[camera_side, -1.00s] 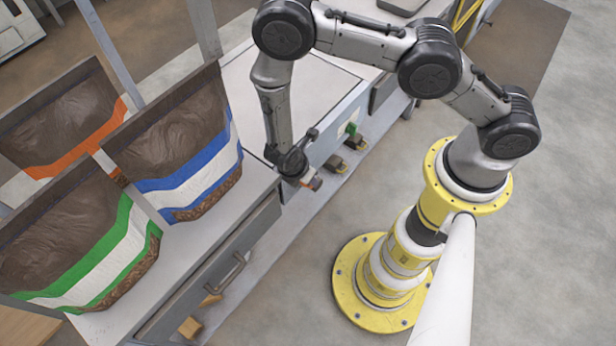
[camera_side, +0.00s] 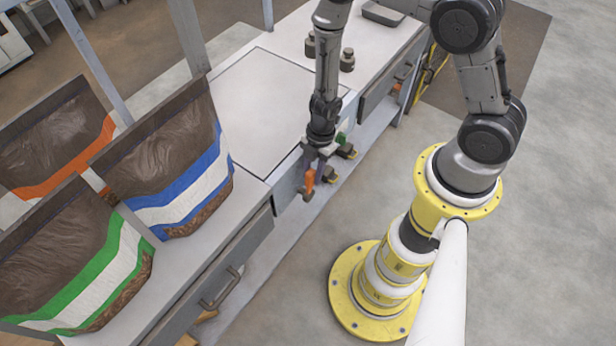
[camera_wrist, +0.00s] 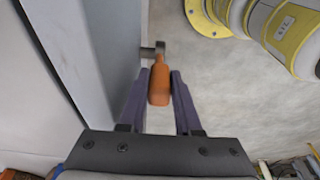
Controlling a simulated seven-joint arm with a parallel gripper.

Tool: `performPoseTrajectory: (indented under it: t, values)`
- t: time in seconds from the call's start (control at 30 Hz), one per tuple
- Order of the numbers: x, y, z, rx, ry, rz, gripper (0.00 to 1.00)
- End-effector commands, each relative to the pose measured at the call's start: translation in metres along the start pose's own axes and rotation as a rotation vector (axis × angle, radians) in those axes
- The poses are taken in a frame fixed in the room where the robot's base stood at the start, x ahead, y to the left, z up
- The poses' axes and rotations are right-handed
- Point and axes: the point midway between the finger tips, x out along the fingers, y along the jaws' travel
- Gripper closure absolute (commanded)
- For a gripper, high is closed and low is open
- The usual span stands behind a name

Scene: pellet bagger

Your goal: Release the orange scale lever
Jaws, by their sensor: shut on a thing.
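The orange scale lever (camera_side: 309,180) is on the front face of the bench, below the square scale plate (camera_side: 262,108). In the wrist view its orange grip (camera_wrist: 159,86) lies between the two dark fingers of my gripper (camera_wrist: 161,78), which is shut on it. A short grey stem joins the grip to the bench front. In the side view my gripper (camera_side: 311,164) is just above and behind the grip, and its fingers are hard to make out there.
A green control (camera_side: 341,139) and small yellow-black parts (camera_side: 348,152) sit close by on the right. Filled bags with blue (camera_side: 185,195), green (camera_side: 105,275) and orange (camera_side: 70,165) bands stand at the left. Weights (camera_side: 347,60) stand at the back. A drawer handle (camera_side: 222,288) juts out at front left.

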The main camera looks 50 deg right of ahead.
Motion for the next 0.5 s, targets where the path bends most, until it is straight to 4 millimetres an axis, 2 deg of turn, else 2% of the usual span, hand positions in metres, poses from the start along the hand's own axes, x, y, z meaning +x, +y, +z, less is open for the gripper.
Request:
performPoseTrajectory:
  t: [0.2,0.5]
  values:
    - [-0.001,0.0,0.013,0.004,0.122,0.0,1.0]
    - [0.0,0.0,0.019,0.0,0.195,0.0,1.0]
